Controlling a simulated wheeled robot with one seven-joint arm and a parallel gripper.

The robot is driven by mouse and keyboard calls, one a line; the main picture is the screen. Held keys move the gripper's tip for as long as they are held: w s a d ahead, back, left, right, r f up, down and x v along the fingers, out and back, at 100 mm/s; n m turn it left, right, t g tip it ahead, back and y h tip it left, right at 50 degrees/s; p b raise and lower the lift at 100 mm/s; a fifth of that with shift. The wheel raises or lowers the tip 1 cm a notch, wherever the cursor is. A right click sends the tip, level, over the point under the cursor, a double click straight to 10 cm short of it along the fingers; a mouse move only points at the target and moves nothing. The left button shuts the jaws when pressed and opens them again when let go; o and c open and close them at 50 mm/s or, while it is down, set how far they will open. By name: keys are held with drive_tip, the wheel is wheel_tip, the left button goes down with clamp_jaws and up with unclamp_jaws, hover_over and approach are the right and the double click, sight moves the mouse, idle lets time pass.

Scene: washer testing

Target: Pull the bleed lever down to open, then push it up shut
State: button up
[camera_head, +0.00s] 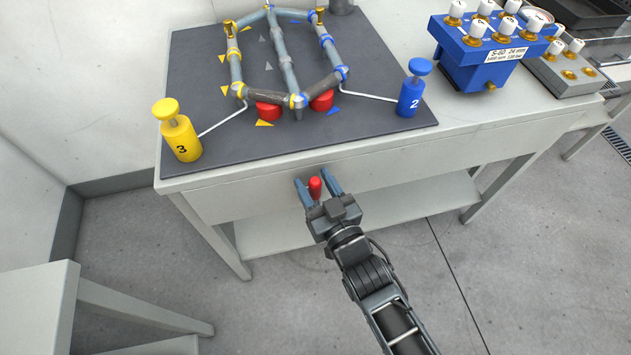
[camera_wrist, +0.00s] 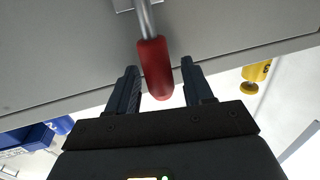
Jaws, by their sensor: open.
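The bleed lever has a red grip (camera_head: 315,187) and shows at the front edge of the table in the head view. In the wrist view its red grip (camera_wrist: 155,70) hangs from a metal rod (camera_wrist: 146,20) that runs up to a small bracket at the top edge. My gripper (camera_head: 318,184) is open, with one blue-grey finger on each side of the red grip. In the wrist view the fingers of my gripper (camera_wrist: 160,80) stand left and right of the grip, with a gap visible on both sides. The lever's pivot is hidden in the head view.
The table (camera_head: 420,150) carries a dark mat (camera_head: 210,65) with a pipe frame (camera_head: 285,62), a yellow cylinder marked 3 (camera_head: 181,139) and a blue cylinder marked 2 (camera_head: 410,97). A blue block with white-topped knobs (camera_head: 478,62) stands at the right. A lower shelf (camera_head: 420,200) lies below.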

clamp_jaws()
idle(0.5)
